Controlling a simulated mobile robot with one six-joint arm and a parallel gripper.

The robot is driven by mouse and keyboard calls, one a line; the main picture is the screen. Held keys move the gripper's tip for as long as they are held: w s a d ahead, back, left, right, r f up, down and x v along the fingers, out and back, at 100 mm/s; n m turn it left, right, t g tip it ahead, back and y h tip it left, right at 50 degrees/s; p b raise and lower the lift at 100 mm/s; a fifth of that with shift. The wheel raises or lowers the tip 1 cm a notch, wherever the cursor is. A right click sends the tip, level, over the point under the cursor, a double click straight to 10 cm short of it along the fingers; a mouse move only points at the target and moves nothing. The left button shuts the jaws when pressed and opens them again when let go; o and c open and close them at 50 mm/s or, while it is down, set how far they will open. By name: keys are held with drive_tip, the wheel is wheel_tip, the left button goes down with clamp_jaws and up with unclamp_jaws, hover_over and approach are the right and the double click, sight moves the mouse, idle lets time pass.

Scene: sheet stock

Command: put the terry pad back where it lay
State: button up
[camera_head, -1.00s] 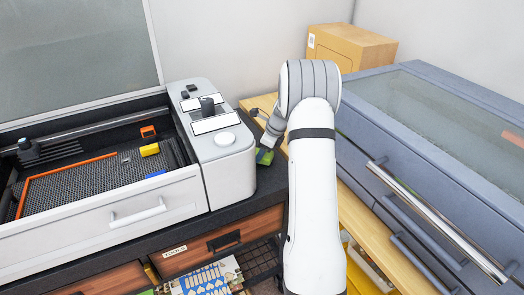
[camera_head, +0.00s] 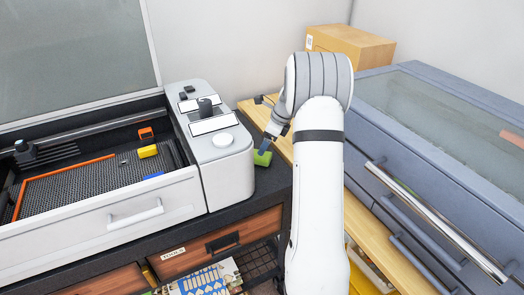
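A small green pad (camera_head: 262,158), which looks like the terry pad, lies on the dark bench top just right of the grey-white machine housing. My gripper (camera_head: 267,147) points down at its upper edge from behind my white arm. Only one finger shows clearly, and the other is hidden or too small to make out. I cannot tell whether the fingers touch the pad or how far apart they are.
The machine's bed (camera_head: 95,180), at left, holds a yellow block (camera_head: 147,151), an orange piece (camera_head: 146,134) and a blue piece (camera_head: 153,175). A cardboard box (camera_head: 350,45) stands behind my arm. A blue-grey cabinet (camera_head: 430,130) with a steel handle fills the right.

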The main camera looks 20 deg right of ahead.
drive_tip(key=v, duration=0.6)
idle(0.4)
